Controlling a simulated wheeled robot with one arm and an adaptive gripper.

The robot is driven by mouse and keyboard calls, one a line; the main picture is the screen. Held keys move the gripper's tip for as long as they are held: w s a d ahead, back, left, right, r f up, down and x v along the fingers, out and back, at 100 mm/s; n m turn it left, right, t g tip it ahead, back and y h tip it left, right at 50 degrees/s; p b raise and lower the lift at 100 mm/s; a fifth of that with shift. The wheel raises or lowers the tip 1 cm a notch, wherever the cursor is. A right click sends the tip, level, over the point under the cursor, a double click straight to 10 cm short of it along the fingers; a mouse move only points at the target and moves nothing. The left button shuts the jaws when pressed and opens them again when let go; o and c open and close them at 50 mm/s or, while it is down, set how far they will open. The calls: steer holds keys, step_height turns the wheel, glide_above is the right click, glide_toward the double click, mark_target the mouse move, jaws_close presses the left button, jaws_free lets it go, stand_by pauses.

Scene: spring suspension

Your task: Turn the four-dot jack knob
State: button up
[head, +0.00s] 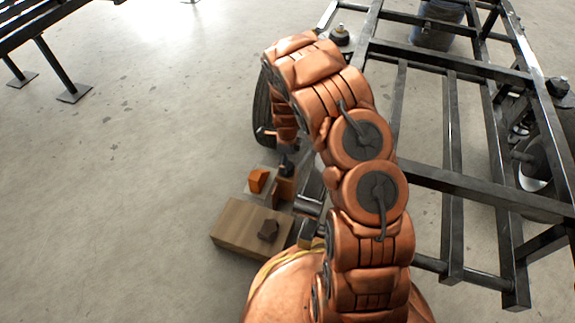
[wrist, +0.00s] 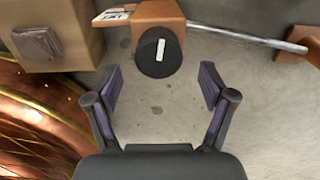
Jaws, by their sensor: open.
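A round black knob (wrist: 158,52) with one white bar on its face shows in the wrist view, at the front of an orange-brown block (wrist: 158,12). I see no four-dot mark on it. A small white label (wrist: 113,14) with dark marks, too small to read, lies beside the block. My gripper (wrist: 160,84) is open and empty. Its two fingers stand apart to the left and right, with the knob between and slightly beyond their tips, apparently untouched.
A wooden block (head: 238,222) with a dark faceted piece (head: 268,230) stands beside the knob's block. An orange piece (head: 258,180) sits behind it. A metal rod (wrist: 248,37) runs right from the knob's block.

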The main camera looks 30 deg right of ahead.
step_height(320, 180, up, 8)
stand_by(0.4)
steer(key=shift+f, duration=0.1)
